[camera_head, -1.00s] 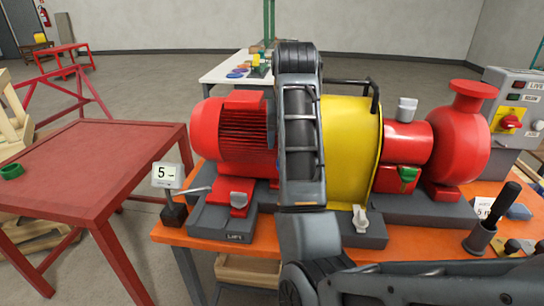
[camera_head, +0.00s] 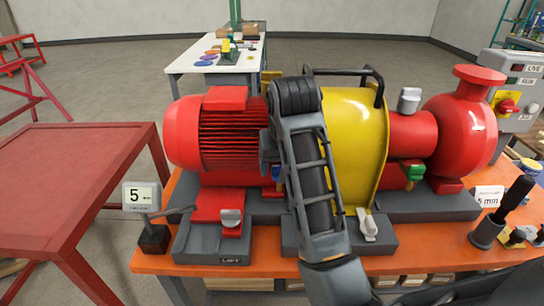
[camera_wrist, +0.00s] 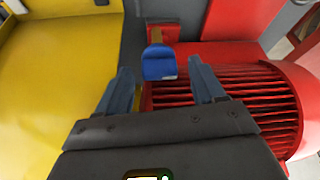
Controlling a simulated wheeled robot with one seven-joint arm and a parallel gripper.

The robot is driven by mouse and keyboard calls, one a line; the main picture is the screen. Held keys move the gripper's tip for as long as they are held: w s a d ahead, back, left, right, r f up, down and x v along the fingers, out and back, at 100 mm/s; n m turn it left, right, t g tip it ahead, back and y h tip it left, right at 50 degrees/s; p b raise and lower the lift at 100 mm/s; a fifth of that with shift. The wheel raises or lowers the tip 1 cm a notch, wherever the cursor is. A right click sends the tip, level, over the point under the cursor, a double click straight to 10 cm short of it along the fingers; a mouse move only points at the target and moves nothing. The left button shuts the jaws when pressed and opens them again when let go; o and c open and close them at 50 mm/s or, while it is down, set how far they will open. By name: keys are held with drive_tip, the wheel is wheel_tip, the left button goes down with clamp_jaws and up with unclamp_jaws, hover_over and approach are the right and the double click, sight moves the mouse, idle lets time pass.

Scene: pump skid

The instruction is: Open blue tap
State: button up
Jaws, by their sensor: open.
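The blue tap (camera_wrist: 159,63) shows in the wrist view with its blue handle between and just beyond my gripper's two fingers. A brass-coloured part shows behind the handle. My gripper (camera_wrist: 161,82) is open, with one finger on each side of the handle; I cannot tell whether either touches it. In the head view only a small blue piece of the tap (camera_head: 277,174) shows beside my arm, between the red motor (camera_head: 228,130) and the yellow guard (camera_head: 358,135). My arm hides most of the gripper there.
A green tap (camera_head: 414,172) sits right of the yellow guard. A red table (camera_head: 75,170) stands left, and a control box (camera_head: 512,95) right.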

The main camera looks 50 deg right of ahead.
drive_tip(key=shift+c, duration=0.5)
drive_tip(key=c, duration=0.9)
